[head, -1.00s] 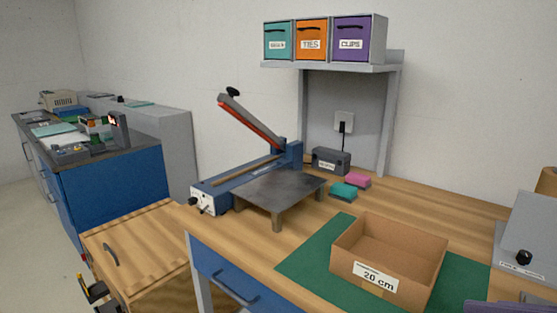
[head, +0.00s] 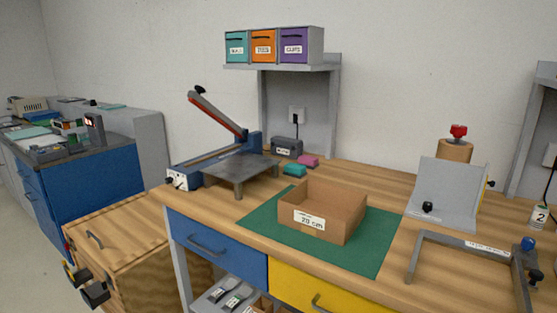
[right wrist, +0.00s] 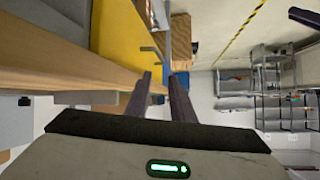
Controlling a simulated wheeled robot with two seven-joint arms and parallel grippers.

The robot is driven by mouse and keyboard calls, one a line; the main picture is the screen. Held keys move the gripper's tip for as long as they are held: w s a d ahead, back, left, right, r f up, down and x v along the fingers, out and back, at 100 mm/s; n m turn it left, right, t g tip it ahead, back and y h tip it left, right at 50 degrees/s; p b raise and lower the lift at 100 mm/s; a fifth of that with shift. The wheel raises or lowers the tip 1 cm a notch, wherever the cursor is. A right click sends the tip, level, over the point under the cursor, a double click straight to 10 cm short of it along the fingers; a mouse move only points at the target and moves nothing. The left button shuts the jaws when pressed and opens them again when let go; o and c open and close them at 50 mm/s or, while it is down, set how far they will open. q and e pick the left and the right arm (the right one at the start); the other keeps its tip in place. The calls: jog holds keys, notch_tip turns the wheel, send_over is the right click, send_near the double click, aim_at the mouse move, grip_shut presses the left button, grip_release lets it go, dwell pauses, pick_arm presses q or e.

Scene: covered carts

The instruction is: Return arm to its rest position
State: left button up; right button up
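My right gripper is out of the head view. In the right wrist view the right gripper (right wrist: 160,80) has its two dark fingers apart, with nothing between them. It is beside the workbench, whose wooden edge and yellow drawer (right wrist: 118,40) lie to the left in that view.
The bench holds a cardboard box (head: 320,222) on a green mat (head: 262,225), a heat sealer (head: 205,165), a metal stand (head: 240,172) and a grey angled plate (head: 448,195). A grey frame (head: 440,240) lies at the right. A blue cabinet (head: 95,185) stands at the back left.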

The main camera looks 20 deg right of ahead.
jog(key=s+a+f+m+g+h, duration=0.1)
jog(key=s+a+f+m+h, duration=0.15)
jog(key=f, duration=0.85)
jog(key=s+a+f+m+g+h, duration=0.1)
jog(key=a+f, duration=0.3)
jog(key=f, duration=0.7)
jog(key=s+a+f+n, duration=0.1)
jog(key=a+f, duration=0.1)
jog(key=a, duration=0.5)
jog(key=s+a+f, duration=0.2)
jog(key=a+f, duration=0.1)
jog(key=a, duration=0.4)
jog(key=shift+s+a+n, duration=0.2)
jog(key=shift+s+n, duration=0.1)
jog(key=shift+n, duration=0.05)
jog(key=shift+o, duration=0.4)
jog(key=shift+f, duration=0.1)
